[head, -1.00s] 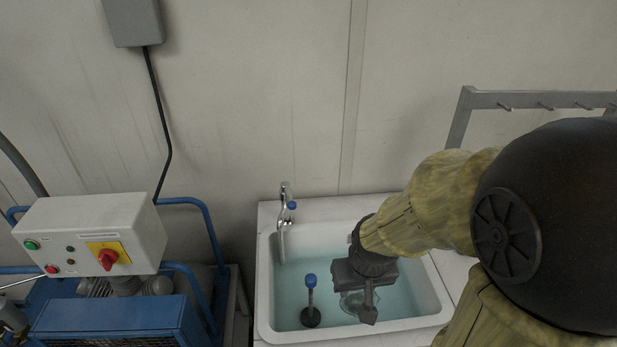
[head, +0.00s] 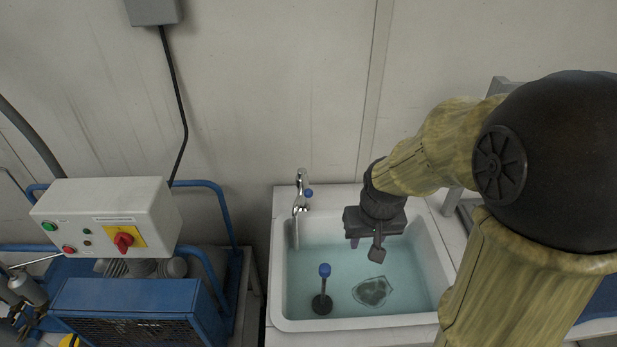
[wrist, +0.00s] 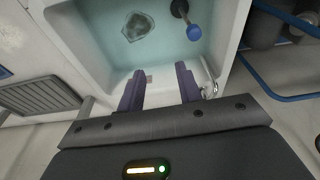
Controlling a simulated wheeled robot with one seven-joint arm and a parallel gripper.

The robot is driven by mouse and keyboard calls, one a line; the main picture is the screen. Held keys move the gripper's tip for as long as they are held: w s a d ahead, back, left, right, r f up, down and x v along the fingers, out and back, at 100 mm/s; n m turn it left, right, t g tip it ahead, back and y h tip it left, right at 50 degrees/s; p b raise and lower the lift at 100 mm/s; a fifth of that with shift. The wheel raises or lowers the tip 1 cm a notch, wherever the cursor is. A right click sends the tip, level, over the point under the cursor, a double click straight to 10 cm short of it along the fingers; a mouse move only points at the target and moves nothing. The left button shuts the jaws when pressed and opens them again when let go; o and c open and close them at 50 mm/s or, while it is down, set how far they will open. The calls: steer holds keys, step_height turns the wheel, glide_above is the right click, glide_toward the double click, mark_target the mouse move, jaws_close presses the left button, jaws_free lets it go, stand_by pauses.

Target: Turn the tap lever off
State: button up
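In the wrist view the tap (wrist: 209,86) shows just right of the right finger, partly hidden by my gripper. My gripper (head: 366,248) hangs over the back right of the basin, to the right of the tap and apart from it. In the wrist view its two purple fingers (wrist: 160,84) are spread, with nothing between them.
A blue-capped upright (head: 323,285) on a dark round base stands in the water. A dark flat piece (head: 372,291) lies under the water beside it. A control box (head: 105,223) on a blue frame stands left of the sink. The wall is close behind the tap.

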step_height(320, 180, up, 9)
steer(key=n+g+y+p, duration=0.1)
steer(key=g+p, duration=0.1)
steer(key=p, duration=0.3)
glide_above(307, 185)
steer(key=s+d, duration=0.5)
steer(key=w+a+r+y+p, duration=0.1)
steer(key=w+r, duration=0.2)
steer(key=w, duration=0.2)
steer(key=shift+w+a+r+g, duration=0.15)
steer(key=shift+w+r+g, duration=0.05)
steer(key=shift+w+g, duration=0.15)
steer(key=shift+f, duration=0.15)
steer(key=a+f+p, duration=0.1)
steer(key=f, duration=0.4)
steer(key=a+f+p, duration=0.1)
steer(key=f+p, duration=0.1)
steer(key=f, duration=0.4)
steer(key=a+f+p, duration=0.1)
steer(key=f, duration=0.4)
steer(key=shift+s+a+f, duration=0.2)
steer(key=shift+s+f, duration=0.15)
steer(key=shift+f, duration=0.05)
jaws_close()
